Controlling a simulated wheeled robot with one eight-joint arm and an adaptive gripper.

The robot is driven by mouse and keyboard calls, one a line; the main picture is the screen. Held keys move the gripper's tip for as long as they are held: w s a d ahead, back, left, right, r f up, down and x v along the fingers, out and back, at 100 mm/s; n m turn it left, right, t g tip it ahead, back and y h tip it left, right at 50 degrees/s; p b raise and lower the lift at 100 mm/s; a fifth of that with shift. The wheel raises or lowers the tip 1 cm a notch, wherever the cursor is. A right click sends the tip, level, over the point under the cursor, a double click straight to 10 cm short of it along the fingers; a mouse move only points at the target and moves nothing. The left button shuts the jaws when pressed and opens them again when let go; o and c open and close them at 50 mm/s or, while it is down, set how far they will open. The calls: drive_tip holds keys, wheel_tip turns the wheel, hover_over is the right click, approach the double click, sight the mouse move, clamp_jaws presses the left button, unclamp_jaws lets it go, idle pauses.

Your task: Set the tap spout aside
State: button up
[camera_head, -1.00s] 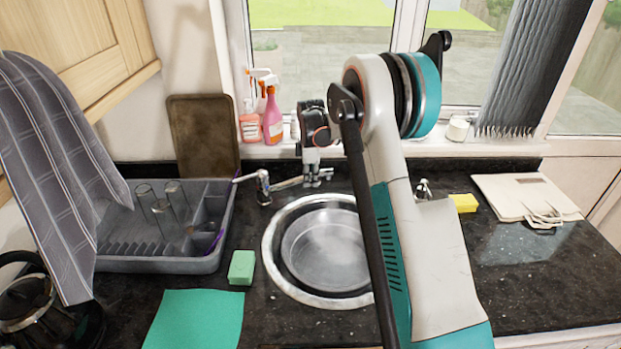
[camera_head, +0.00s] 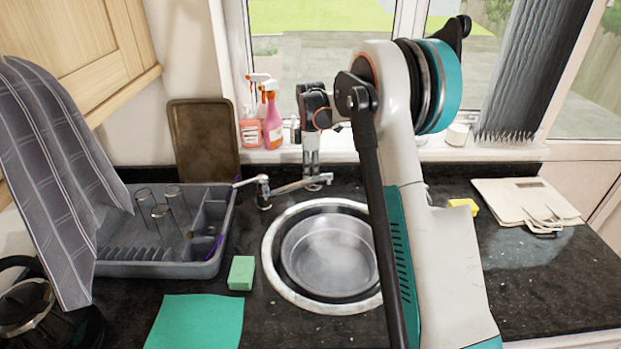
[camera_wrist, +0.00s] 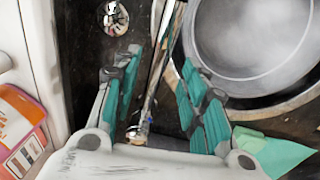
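The metal tap (camera_head: 264,192) stands at the back left of the round sink. Its thin spout (camera_head: 290,187) reaches right along the sink's back rim. My gripper (camera_head: 312,178) points down at the spout's far part. In the wrist view my gripper (camera_wrist: 165,85) is open, with its teal-padded fingers apart. The spout (camera_wrist: 157,75) runs between the fingers in that picture, with the tap body (camera_wrist: 138,132) near the palm. I cannot tell whether a finger touches the spout.
The sink (camera_head: 285,285) lies in front of the spout. A grey dish rack (camera_head: 150,268) with glasses, a green sponge (camera_head: 241,272) and a green cloth (camera_head: 195,322) are to the left. Spray bottles (camera_head: 272,122) stand on the sill behind. A yellow sponge (camera_head: 463,206) is partly hidden by my arm.

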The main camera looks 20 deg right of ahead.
drive_tip(key=shift+s+a+r, duration=0.1)
drive_tip(key=shift+r, duration=1.25)
drive_tip(key=shift+s+r, duration=0.1)
drive_tip(key=shift+r, duration=1.25)
drive_tip(key=s+a+r+m+t+b, duration=0.25)
drive_tip(key=s+a+r, duration=0.2)
drive_tip(key=s, duration=0.45)
drive_tip(key=s+a+r+m+t+b, duration=0.1)
drive_tip(key=s+a+r+m, duration=0.35)
drive_tip(key=s, duration=0.55)
drive_tip(key=s+a+f+m+t+b, duration=0.1)
drive_tip(key=s+f+m, duration=0.1)
drive_tip(key=s, duration=0.4)
drive_tip(key=s+a+f+m+b, duration=0.1)
drive_tip(key=s+a+f+m, duration=0.1)
drive_tip(key=s+f, duration=0.2)
drive_tip(key=s+a+f+m+t+b, duration=0.1)
drive_tip(key=s+a+f+m, duration=0.1)
drive_tip(key=s, duration=0.8)
drive_tip(key=shift+s+a+f+m+t, duration=0.25)
drive_tip(key=shift+f+m+t, duration=0.1)
drive_tip(key=shift+f, duration=0.15)
